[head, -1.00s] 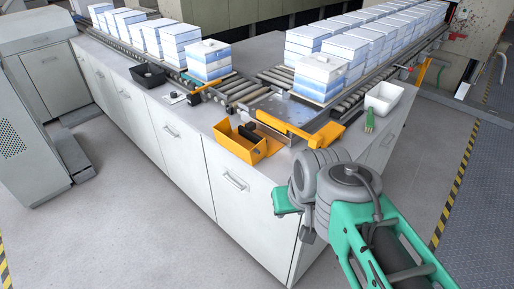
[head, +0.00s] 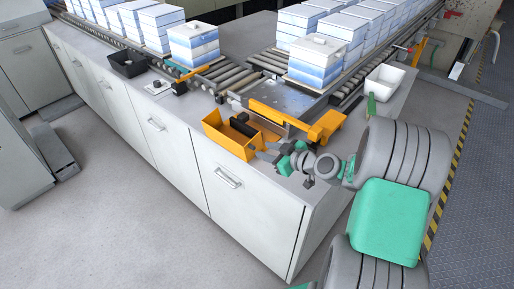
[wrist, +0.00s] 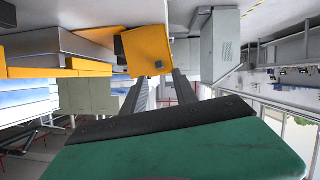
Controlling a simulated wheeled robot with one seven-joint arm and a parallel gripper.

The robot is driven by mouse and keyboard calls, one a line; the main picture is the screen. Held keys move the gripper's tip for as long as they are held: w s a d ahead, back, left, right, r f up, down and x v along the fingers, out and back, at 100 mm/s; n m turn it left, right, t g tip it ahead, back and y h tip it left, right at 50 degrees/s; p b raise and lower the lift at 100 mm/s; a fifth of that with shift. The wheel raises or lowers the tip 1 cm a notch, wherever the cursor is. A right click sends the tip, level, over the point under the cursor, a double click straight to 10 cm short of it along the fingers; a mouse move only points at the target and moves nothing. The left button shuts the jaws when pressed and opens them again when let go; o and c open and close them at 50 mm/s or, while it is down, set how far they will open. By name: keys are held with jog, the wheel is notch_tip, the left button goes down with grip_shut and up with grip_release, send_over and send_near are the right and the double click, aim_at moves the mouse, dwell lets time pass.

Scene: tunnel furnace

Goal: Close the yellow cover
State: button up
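A long yellow piece, which looks like the cover (head: 272,113), stands along the front of a metal plate, with a thicker yellow block (head: 326,126) at its right end. Left of it, an open-topped yellow box (head: 228,137) with a dark object inside sits at the counter's front edge. My gripper (head: 259,152) is at the right front of this box, below the long yellow piece. I cannot tell whether it touches either. In the wrist view, the two dark fingers (wrist: 165,75) are apart with nothing between them, and a yellow panel with a dark knob (wrist: 143,45) lies just beyond.
The counter (head: 180,112) carries roller tracks with white-and-blue stacks (head: 317,65). The floor in front is clear.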

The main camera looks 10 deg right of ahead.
aim_at(253, 146)
jog(key=p+x, duration=0.1)
jog(key=x, duration=0.4)
jog(key=shift+w+a, duration=0.1)
jog(key=shift+w, duration=0.1)
grip_shut()
dwell(1.1)
